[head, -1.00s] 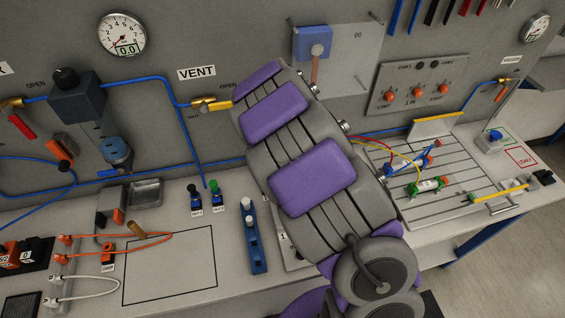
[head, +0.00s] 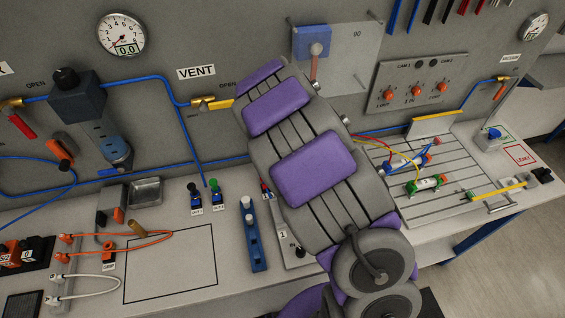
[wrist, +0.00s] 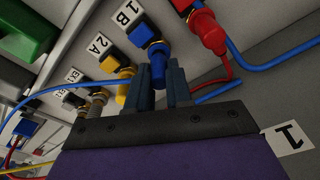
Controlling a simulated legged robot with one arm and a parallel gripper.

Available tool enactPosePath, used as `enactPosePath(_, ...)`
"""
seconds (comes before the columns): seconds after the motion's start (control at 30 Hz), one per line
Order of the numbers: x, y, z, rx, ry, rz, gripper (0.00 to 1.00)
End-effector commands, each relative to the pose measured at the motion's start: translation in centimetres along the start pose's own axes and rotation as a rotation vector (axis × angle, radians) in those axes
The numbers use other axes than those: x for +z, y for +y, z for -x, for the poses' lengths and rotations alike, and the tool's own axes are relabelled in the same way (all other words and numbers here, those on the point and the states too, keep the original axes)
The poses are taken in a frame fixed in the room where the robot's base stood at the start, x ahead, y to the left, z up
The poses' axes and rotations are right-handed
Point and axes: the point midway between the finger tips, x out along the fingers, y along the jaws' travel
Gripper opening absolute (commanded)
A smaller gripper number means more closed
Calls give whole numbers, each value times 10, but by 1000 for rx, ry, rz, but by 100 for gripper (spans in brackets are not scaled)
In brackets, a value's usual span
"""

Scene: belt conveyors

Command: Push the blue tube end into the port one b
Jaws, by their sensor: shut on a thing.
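In the wrist view my gripper (wrist: 161,88) is shut on the blue tube end (wrist: 159,73), with a dark finger on each side. The blue tube end points up at port one b (wrist: 143,34), a dark block with a blue collar and brass ring beside the "1B" label (wrist: 127,17). The tube end is lined up with the brass ring and looks against it; how deep it sits cannot be told. A thin blue tube (wrist: 75,84) curves left from behind the fingers. In the head view my arm hides the gripper and the port.
A yellow plug (wrist: 123,92) sits at port 2A, just left of my fingers. A red plug (wrist: 211,36) with a red tube is close on the right. Other fittings (wrist: 75,100) continue left. In the head view a blue bar stand (head: 252,236) is beside my arm.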

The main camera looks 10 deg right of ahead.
Motion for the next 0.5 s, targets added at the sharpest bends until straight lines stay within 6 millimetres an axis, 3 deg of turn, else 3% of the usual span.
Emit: enactPosePath(0.5, 1, 0, -4, -1, -2, -1, 0)
